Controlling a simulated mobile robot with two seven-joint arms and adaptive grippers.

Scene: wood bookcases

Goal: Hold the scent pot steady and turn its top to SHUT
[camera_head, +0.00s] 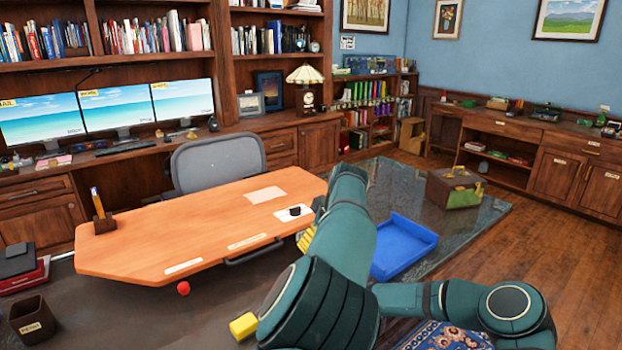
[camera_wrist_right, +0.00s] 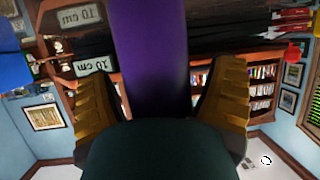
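I cannot pick out the scent pot or its top with certainty. A small black object (camera_head: 294,211) sits on a white sheet at the right end of the orange desktop (camera_head: 200,225). In the right wrist view, which is upside down, a purple rounded body (camera_wrist_right: 155,65) stands between the ridged yellow fingers of my right gripper (camera_wrist_right: 163,85). The fingers are spread, with a gap at the right finger. In the head view my teal arm hides much of the middle. Yellow ridged parts show beside it near the desk edge; a yellow piece lies lower left, its gripper unclear.
A blue tray (camera_head: 403,247) lies right of my arm, with a brown box (camera_head: 454,188) behind it. A grey chair (camera_head: 218,163) stands behind the desk. A pen holder (camera_head: 102,217) is at the desk's left end. A red ball (camera_head: 183,288) shows below the front edge.

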